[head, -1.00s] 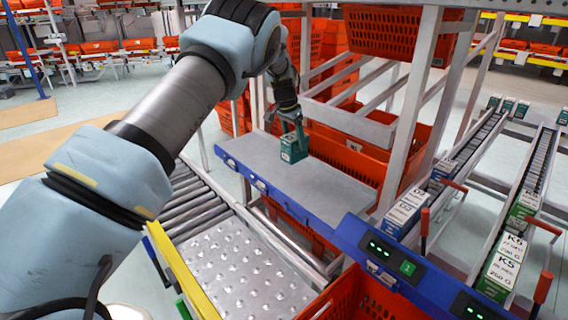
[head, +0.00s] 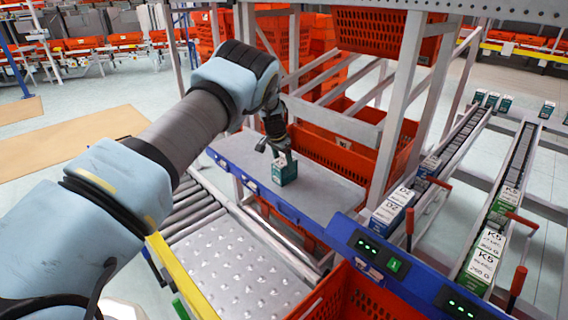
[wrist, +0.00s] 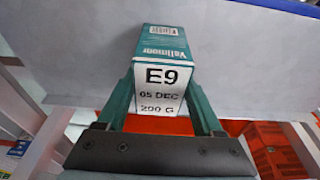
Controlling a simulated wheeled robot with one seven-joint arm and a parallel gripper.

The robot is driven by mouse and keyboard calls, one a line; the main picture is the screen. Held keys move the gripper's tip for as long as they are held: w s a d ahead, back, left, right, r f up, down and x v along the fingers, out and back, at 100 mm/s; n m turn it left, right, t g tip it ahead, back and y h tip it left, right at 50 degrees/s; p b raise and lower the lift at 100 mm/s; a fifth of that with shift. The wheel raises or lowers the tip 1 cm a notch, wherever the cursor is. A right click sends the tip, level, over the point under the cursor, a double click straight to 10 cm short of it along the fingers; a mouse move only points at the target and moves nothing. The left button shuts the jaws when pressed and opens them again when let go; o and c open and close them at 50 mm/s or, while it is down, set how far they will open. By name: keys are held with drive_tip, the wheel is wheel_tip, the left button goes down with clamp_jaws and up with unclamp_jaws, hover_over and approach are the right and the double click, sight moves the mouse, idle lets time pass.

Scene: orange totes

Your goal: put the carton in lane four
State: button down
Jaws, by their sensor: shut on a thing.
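The carton (head: 284,170) is a small teal box with a white label. In the wrist view the carton (wrist: 160,80) shows "E9", "05 DEC" and "200 G" on its label. My gripper (head: 279,154) is shut on the carton, with one teal finger on each side of it in the wrist view (wrist: 160,108). The carton is at the grey shelf (head: 325,186) with the blue front edge; I cannot tell whether it touches the surface. Narrow roller lanes with cartons stand at the right; no lane number four is readable.
White and blue cartons (head: 391,212) stand in one lane, green and white K5 cartons (head: 485,255) in another. Red lane handles (head: 409,229) stick up. Orange totes (head: 352,294) stand below and behind the shelf. A metal ball table (head: 240,265) lies in front.

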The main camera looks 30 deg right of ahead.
drive_tip(key=shift+c, duration=0.2)
unclamp_jaws()
drive_tip(key=shift+f, duration=0.1)
drive_tip(key=b+v, duration=0.3)
drive_tip(key=v, duration=0.9)
drive_tip(key=shift+b, duration=0.35)
drive_tip(key=w+a+r+n, duration=0.2)
drive_tip(key=a, duration=0.6)
drive_tip(key=w+a+r+n, duration=0.2)
drive_tip(key=a, duration=0.5)
drive_tip(key=s+a+r+n+y, duration=0.1)
drive_tip(key=s+a+n, duration=0.2)
drive_tip(key=a, duration=0.9)
drive_tip(key=s+a+r+n, duration=0.2)
drive_tip(key=s+a+n, duration=0.2)
drive_tip(key=a, duration=0.9)
drive_tip(key=shift+s+a+r+t+y, duration=0.25)
drive_tip(key=shift+s+t+y, duration=0.15)
drive_tip(key=shift+s, duration=0.8)
drive_tip(key=shift+o, duration=0.2)
drive_tip(key=s+a+n, duration=0.3)
drive_tip(key=s+a, duration=0.7)
drive_tip(key=s, duration=0.2)
drive_tip(key=shift+s+f+n+y, duration=0.25)
drive_tip(key=shift+f+n+y, duration=0.05)
drive_tip(key=shift+f+y, duration=0.15)
